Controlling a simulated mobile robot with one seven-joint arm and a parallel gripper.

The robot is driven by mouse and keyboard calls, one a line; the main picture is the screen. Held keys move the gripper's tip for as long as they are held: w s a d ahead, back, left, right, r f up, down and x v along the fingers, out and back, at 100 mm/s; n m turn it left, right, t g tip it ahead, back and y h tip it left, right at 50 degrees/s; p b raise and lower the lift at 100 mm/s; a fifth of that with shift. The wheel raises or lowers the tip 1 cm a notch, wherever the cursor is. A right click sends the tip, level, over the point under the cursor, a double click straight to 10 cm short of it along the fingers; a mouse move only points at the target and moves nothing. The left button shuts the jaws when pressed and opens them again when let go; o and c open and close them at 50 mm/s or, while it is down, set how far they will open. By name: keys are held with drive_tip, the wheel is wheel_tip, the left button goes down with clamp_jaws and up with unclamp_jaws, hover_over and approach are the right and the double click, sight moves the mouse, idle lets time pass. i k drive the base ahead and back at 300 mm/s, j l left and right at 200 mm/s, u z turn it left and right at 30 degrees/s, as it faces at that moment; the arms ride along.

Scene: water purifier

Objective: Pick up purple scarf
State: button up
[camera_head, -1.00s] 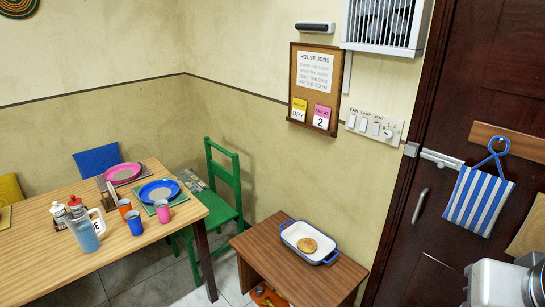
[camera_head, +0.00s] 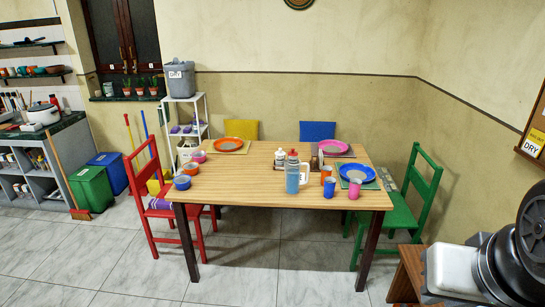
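A small purple cloth-like thing (camera_head: 160,204) lies on the seat of the red chair (camera_head: 146,190) at the left end of the table. It may be the purple scarf, but it is too small to tell, and the table corner is close in front of it. Purple items (camera_head: 185,129) also sit on the white shelf rack at the back. Part of my own arm shows at the lower right, in white and black. My gripper's fingers are not in view.
A wooden table (camera_head: 240,190) with plates, cups and a jug stands in the middle. A green chair (camera_head: 412,200) is at its right end. Green (camera_head: 92,188) and blue bins and a broom stand at left. The tiled floor in front is clear.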

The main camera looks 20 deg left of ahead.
sight(154, 203)
drive_tip(key=u, duration=1.6)
drive_tip(key=i+j+u, duration=0.1)
drive_tip(key=i+u, duration=0.35)
drive_tip(key=i, duration=0.5)
drive_tip(key=i+l+u, duration=0.2)
drive_tip(key=i+u, duration=0.2)
drive_tip(key=i, duration=0.5)
drive_tip(key=i+u, duration=0.5)
drive_tip(key=i, duration=0.95)
drive_tip(key=i+l+z, duration=0.1)
drive_tip(key=i+z, duration=0.6)
drive_tip(key=z, duration=0.15)
drive_tip(key=i+j+z, duration=0.15)
drive_tip(key=i+z, duration=0.5)
drive_tip(key=z, duration=0.3)
drive_tip(key=i+j+z, duration=0.1)
drive_tip(key=i+z, duration=0.15)
drive_tip(key=z, duration=0.2)
drive_tip(key=i+j+z, duration=0.15)
drive_tip(key=z, duration=0.35)
drive_tip(key=i+j+z, duration=0.45)
